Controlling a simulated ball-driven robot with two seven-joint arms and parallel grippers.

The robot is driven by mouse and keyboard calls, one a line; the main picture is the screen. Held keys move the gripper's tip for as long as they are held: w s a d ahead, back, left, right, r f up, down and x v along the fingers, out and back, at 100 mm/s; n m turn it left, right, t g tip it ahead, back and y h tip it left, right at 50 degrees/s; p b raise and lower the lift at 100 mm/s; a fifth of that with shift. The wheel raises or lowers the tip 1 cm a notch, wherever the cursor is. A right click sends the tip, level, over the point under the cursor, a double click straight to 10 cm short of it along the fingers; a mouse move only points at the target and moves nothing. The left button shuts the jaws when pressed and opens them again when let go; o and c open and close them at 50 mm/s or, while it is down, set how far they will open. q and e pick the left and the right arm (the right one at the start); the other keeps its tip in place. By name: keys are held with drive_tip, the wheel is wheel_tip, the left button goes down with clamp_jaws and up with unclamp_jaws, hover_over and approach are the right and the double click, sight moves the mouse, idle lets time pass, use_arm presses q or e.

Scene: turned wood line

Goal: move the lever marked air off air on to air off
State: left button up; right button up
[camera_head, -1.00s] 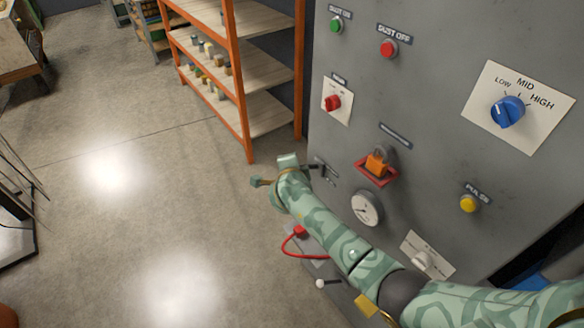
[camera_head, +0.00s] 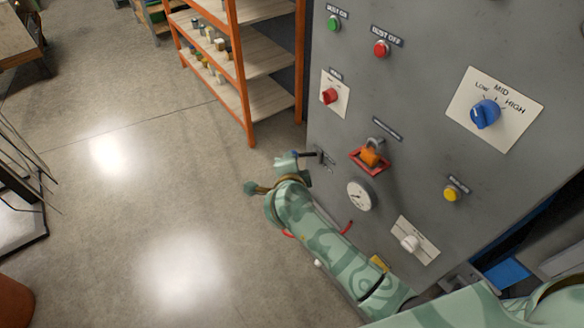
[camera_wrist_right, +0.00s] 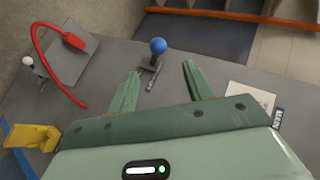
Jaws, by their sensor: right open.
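A small lever with a blue ball tip (camera_wrist_right: 158,46) stands out from the grey panel in the right wrist view. In the head view the lever (camera_head: 308,154) is at the panel's left edge; its marking is too small to read. My right gripper (camera_wrist_right: 161,70) is open and empty, its fingers pointing at the panel with the lever between their lines, the ball beyond the tips. I cannot tell whether a finger touches it. In the head view my right gripper (camera_head: 269,174) is just left of the lever. My left gripper is not in view.
A red cable (camera_wrist_right: 42,62) and a white-tipped lever (camera_wrist_right: 28,61) are nearby. An orange shelf (camera_head: 243,75) stands behind; open floor lies left.

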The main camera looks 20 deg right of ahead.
drive_tip(key=shift+p+v, duration=0.35)
drive_tip(key=shift+v, duration=1.5)
